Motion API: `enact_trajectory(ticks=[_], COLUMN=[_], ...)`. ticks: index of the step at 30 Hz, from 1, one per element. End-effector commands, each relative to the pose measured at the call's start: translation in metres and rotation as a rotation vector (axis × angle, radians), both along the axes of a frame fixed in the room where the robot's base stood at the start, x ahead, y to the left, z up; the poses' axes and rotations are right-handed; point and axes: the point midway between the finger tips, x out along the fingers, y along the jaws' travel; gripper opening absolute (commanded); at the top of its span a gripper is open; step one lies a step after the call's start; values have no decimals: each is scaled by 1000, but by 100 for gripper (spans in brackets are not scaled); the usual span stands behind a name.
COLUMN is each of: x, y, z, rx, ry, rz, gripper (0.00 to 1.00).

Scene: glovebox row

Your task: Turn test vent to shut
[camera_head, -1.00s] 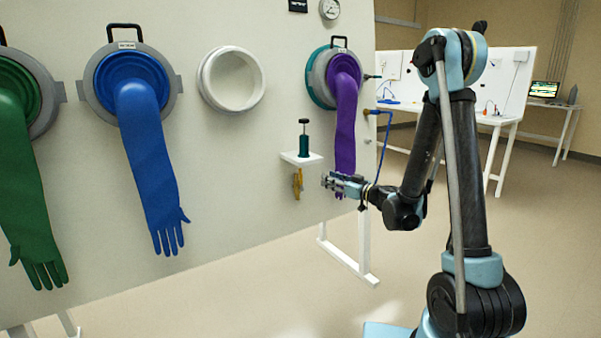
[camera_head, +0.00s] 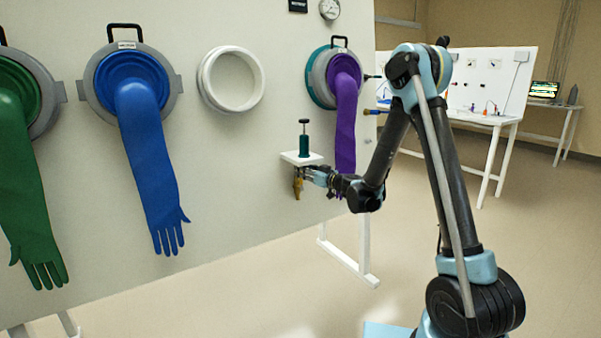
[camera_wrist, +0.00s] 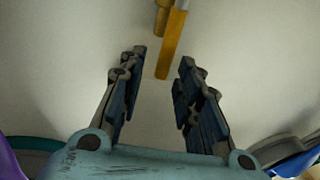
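The test vent appears to be the yellow lever (camera_head: 297,184) hanging against the pale panel, just under a small white shelf. In the wrist view the yellow lever (camera_wrist: 172,46) comes in from the top, its lower end between my fingertips in the picture. My gripper (camera_head: 307,175) is just right of the lever in the head view. In the wrist view my gripper (camera_wrist: 162,62) is open, with a clear gap between both fingers and the lever. Whether the lever's end lies between the fingers in depth, I cannot tell.
The white shelf (camera_head: 291,157) with a green plunger-topped cylinder (camera_head: 304,143) sits right above my gripper. A purple glove (camera_head: 346,130) hangs close on the right, a blue glove (camera_head: 150,160) farther left. A white open ring (camera_head: 231,79) is upper left. Floor on the right is clear.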

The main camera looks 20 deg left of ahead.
Motion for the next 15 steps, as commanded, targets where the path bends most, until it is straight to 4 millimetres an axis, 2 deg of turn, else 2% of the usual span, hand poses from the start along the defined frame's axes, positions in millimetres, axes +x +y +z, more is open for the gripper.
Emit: enact_trajectory(ticks=[6,15], x=[10,11], y=[17,20], z=[0,0], rx=[0,0], ry=[0,0], rz=[1,0], gripper=[32,32])
